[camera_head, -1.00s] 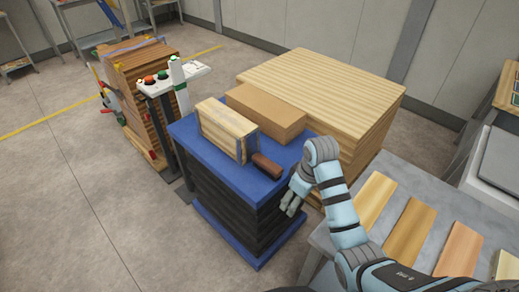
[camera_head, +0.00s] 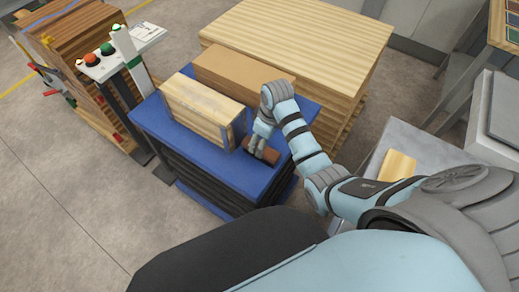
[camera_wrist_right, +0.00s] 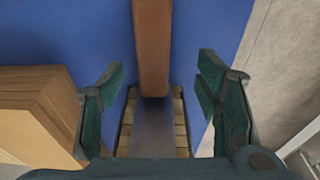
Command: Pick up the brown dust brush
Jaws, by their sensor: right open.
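The brown dust brush (camera_head: 269,156) lies on the blue tabletop (camera_head: 236,178), beside the strapped wood block. In the head view my right gripper (camera_head: 263,147) is directly above the brush and partly covers it. In the right wrist view the brush (camera_wrist_right: 152,45) runs down from the top edge, in line with the gap between the two fingers. The right gripper (camera_wrist_right: 160,90) is open, with one finger to each side of that line and no visible contact. My left gripper is not in view.
The strapped wood block (camera_head: 200,110) stands close left of the brush. A brown box (camera_head: 240,72) lies behind it. A large pale wood stack (camera_head: 300,40) rises behind the blue table. A button panel (camera_head: 120,55) stands at the left. A grey table (camera_head: 420,150) is at the right.

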